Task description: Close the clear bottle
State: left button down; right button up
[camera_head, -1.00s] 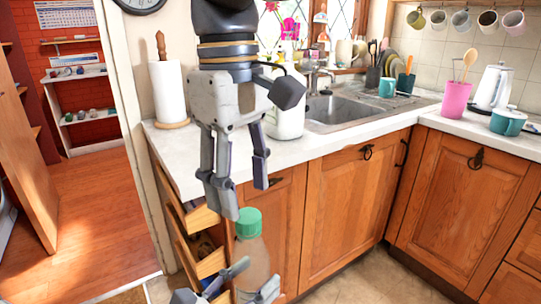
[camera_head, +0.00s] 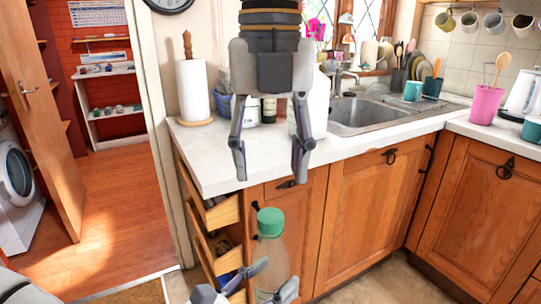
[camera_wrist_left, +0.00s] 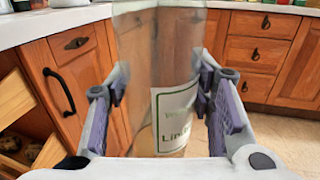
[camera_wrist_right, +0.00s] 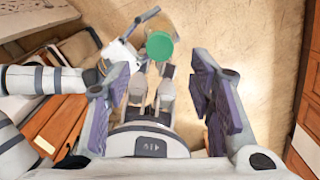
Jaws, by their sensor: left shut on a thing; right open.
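The clear bottle (camera_head: 270,256) stands upright in mid-air in front of the drawers, with a green cap (camera_head: 270,222) on its top. Whether the cap is tight cannot be told. My left gripper (camera_head: 272,279) is shut around the bottle's lower body. The left wrist view shows the bottle (camera_wrist_left: 150,70) and its white label between the fingers; its top is out of that view. My right gripper (camera_head: 269,174) is open and empty, pointing down above the cap and apart from it. In the right wrist view the green cap (camera_wrist_right: 159,46) shows beyond and between the open fingers.
Open drawers (camera_head: 222,214) stick out just left of the bottle. The white counter (camera_head: 225,165) lies behind my right gripper, with a paper towel roll (camera_head: 193,90) and a white jug (camera_head: 316,105) on it. Cabinet doors are to the right; the floor there is free.

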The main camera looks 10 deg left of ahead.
aim_at(270, 215)
jog(key=shift+f, duration=0.1)
notch_tip(270, 215, down, 8)
jog(key=shift+r, duration=0.1)
dwell(0.3)
